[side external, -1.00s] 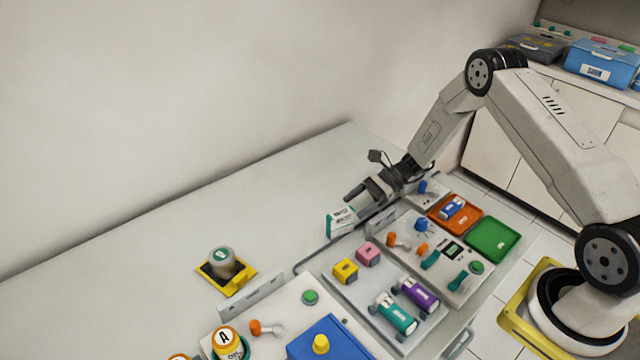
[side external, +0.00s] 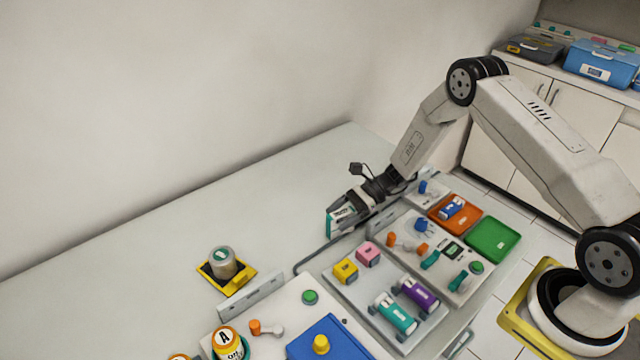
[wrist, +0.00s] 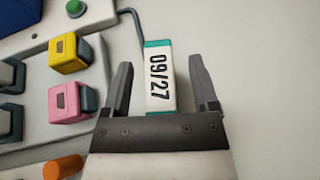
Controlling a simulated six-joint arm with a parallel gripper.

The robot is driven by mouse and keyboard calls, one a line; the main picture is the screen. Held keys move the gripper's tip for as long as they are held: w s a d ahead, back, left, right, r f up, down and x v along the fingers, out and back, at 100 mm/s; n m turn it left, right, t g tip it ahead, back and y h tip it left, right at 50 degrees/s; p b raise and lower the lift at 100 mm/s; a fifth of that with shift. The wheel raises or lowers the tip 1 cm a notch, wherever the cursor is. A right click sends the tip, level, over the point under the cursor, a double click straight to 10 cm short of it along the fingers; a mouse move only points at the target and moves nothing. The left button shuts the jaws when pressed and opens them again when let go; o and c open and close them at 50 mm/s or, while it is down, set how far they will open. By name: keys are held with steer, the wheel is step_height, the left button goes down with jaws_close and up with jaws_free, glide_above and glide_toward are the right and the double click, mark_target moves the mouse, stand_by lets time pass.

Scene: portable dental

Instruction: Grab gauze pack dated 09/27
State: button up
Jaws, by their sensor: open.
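The gauze pack (wrist: 160,77) is a white box with teal ends and reads 09/27 in the wrist view. It stands on the grey table by the edge of the grey tray, and in the side view (side external: 333,222) my gripper partly covers it. My gripper (wrist: 162,72) is open, with one finger on each side of the pack. Whether the fingers reach down to the pack's full height cannot be told.
A pink block (side external: 367,254) and a yellow block (side external: 345,270) sit on the tray nearby. An orange tray (side external: 437,214) and a green tray (side external: 494,240) are to the right.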

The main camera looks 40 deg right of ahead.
jaws_close()
steer(key=shift+r, duration=0.15)
steer(key=shift+r, duration=0.7)
steer(key=s+r, duration=1.1)
steer(key=s, duration=0.3)
steer(key=shift+d+r, duration=0.15)
steer(key=shift+d, duration=0.1)
